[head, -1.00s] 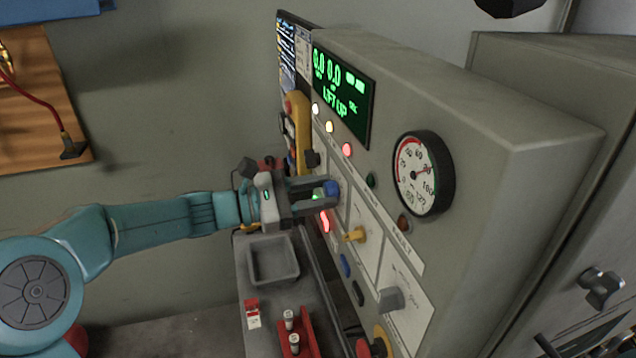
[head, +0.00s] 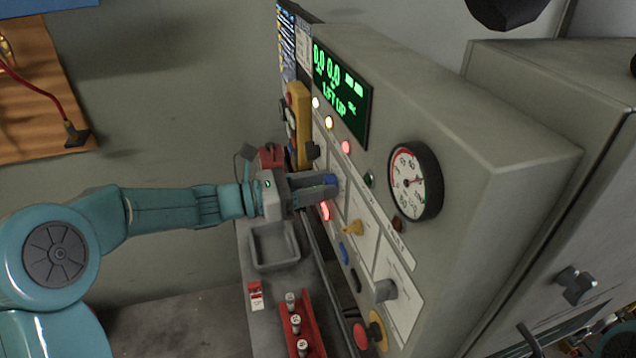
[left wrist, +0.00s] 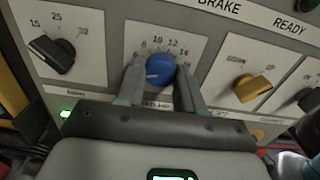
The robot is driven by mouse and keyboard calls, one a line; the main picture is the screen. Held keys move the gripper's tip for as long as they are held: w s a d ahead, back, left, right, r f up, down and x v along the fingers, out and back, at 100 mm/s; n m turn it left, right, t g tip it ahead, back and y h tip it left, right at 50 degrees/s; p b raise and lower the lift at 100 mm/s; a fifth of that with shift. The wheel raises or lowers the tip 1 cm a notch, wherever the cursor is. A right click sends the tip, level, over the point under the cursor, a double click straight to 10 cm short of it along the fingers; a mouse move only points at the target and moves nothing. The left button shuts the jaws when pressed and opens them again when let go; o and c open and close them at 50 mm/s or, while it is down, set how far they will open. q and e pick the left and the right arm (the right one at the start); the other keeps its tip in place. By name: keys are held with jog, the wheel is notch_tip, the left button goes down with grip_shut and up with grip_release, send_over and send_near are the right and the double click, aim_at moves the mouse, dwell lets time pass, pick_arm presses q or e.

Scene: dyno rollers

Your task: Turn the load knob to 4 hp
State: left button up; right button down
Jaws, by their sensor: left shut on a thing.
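The load knob is a round blue knob (left wrist: 160,69) on a white dial plate in the left wrist view. Its white pointer mark faces left and slightly down. The numbers 6 to 14 show around its top; the finger hides part of the lower scale. My left gripper (head: 325,187) reaches the panel from the left and is shut on the knob. In the left wrist view its fingers (left wrist: 160,75) sit on both sides of the knob. My right gripper is not in view.
A black knob (left wrist: 52,54) and a yellow knob (left wrist: 252,88) flank the blue one. The panel also carries a green display (head: 340,95) reading LIFT UP, a round gauge (head: 414,182) and lit lamps. A grey tray (head: 274,262) and a red rack (head: 297,325) lie below.

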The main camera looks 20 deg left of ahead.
pick_arm(q)
jog(key=shift+f, duration=0.1)
jog(key=o, duration=1)
jog(key=b+v, duration=0.3)
jog(key=v, duration=1.3)
jog(key=shift+s+a, duration=0.15)
